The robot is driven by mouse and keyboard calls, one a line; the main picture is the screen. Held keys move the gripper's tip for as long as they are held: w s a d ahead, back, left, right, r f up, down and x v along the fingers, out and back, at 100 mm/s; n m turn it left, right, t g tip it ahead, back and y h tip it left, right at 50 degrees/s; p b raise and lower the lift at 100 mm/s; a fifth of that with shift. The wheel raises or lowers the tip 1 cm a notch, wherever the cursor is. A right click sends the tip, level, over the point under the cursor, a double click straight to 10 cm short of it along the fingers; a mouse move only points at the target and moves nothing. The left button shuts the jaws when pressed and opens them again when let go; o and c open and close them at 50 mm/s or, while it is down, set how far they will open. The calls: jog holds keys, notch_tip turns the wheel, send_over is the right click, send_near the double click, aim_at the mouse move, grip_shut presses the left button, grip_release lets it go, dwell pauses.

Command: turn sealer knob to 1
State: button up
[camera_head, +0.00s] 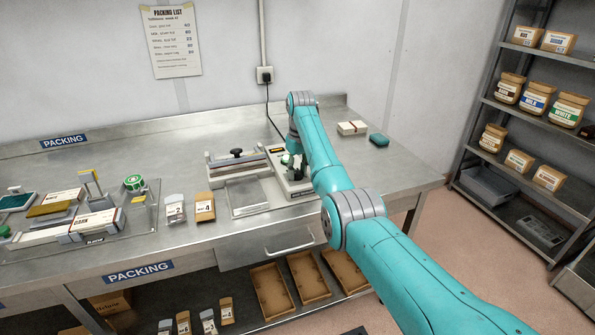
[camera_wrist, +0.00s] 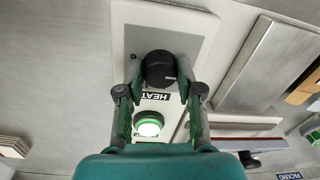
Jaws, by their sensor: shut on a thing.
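The sealer (camera_head: 268,184) stands on the steel bench, with its control panel at its right end, partly hidden behind my arm. In the wrist view the panel (camera_wrist: 190,35) carries a round black knob (camera_wrist: 159,69). A label reading HEAT sits beside the knob, and a lit green-ringed button (camera_wrist: 148,124) is below it. My gripper (camera_wrist: 158,82) is shut on the knob, one finger on each side. The numbers around the knob are too small or hidden to read. In the head view my gripper (camera_head: 291,162) is at the panel and mostly hidden.
Two packets marked 2 (camera_head: 175,211) and 4 (camera_head: 205,207) lie left of the sealer. Shelves with jars stand right.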

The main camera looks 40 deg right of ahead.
aim_at(299, 171)
jog(key=shift+n, duration=0.8)
jog(key=o, duration=1.2)
jog(key=shift+c, duration=0.2)
notch_tip(299, 171, up, 12)
jog(key=shift+d, duration=0.35)
